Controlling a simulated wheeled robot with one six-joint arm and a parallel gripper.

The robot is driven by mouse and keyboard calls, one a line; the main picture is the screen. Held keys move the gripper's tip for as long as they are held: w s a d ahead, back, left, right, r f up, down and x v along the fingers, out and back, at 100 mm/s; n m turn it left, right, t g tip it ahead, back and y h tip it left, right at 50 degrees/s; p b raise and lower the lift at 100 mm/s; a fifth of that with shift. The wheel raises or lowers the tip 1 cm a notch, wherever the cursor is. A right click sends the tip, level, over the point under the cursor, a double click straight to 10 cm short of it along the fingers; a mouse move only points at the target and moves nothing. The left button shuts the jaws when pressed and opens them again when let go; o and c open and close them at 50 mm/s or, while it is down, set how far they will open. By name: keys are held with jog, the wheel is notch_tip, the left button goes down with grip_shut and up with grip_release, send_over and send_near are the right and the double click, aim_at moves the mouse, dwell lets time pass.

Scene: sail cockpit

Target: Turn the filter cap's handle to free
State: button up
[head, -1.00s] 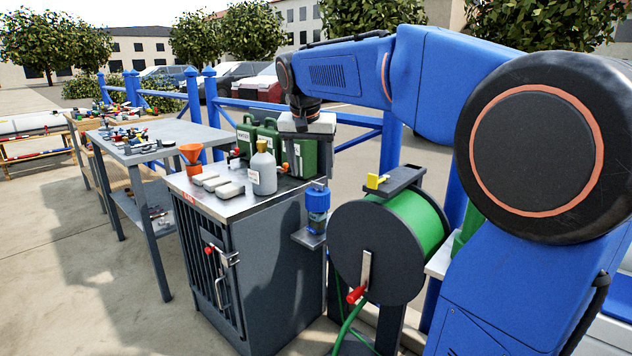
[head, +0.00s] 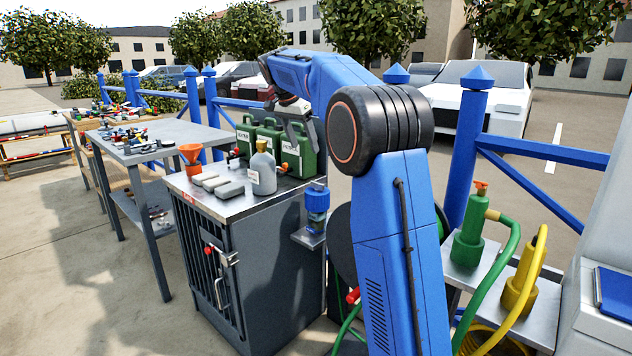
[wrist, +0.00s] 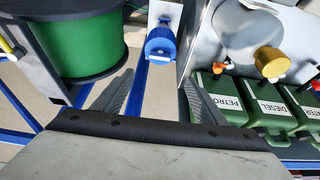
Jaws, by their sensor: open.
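Green jerrycans (head: 268,140), a grey bottle (head: 263,172) and an orange funnel (head: 191,154) stand on the cabinet top (head: 205,203). A green hose reel (wrist: 80,38) is at left in the wrist view. Green and yellow hose fittings stand on a shelf (head: 538,318) at right.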

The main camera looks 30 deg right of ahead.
aim_at(316, 189)
jog(key=x, duration=1.6)
jog(key=shift+f, duration=0.3)
jog(key=c, duration=1.1)
jog(key=shift+o, duration=0.2)
